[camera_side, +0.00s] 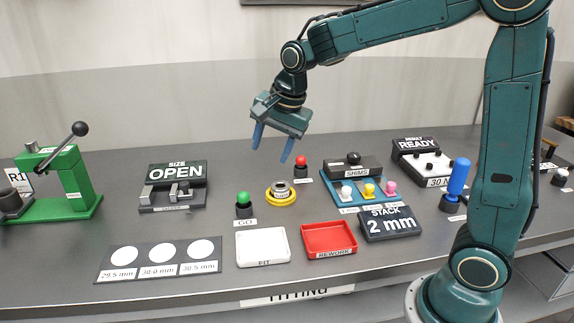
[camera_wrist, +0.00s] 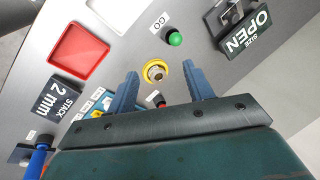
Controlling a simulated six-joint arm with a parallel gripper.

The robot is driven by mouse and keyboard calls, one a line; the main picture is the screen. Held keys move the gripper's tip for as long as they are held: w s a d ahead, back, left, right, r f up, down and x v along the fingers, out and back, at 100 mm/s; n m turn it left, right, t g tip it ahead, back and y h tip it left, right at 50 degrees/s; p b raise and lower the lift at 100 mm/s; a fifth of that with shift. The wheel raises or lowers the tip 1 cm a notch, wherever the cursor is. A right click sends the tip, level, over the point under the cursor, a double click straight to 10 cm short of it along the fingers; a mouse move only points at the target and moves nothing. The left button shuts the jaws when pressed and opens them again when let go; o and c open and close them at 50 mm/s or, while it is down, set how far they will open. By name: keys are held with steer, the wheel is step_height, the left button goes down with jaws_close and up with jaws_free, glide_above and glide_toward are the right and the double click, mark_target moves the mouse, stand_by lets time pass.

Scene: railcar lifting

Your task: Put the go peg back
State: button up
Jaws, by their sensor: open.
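The go peg (camera_side: 243,198) has a green round knob and stands upright in a black base with a GO label in front of it. Its green knob also shows in the wrist view (camera_wrist: 175,39), near the top. My gripper (camera_side: 272,146) is open and empty, high above the bench. In the wrist view, its fingertips (camera_wrist: 162,75) frame a yellow ring (camera_wrist: 145,78) with a metal part (camera_wrist: 156,72) in it. The go peg is apart from the fingers.
A red-knobbed peg (camera_side: 301,162) stands behind the yellow ring. A white FIT tray (camera_side: 263,262) and a red REWORK tray (camera_side: 329,254) lie in front. The SIZE OPEN display (camera_side: 177,171) is left, shim blocks (camera_side: 369,190) right.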

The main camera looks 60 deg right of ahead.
steer(key=s+a+r+n+t, duration=0.1)
steer(key=s+r+n, duration=0.1)
steer(key=s+n, duration=1.2)
steer(key=s, duration=1)
steer(key=shift+s+a+n+t, duration=0.3)
steer(key=shift+s+a, duration=0.05)
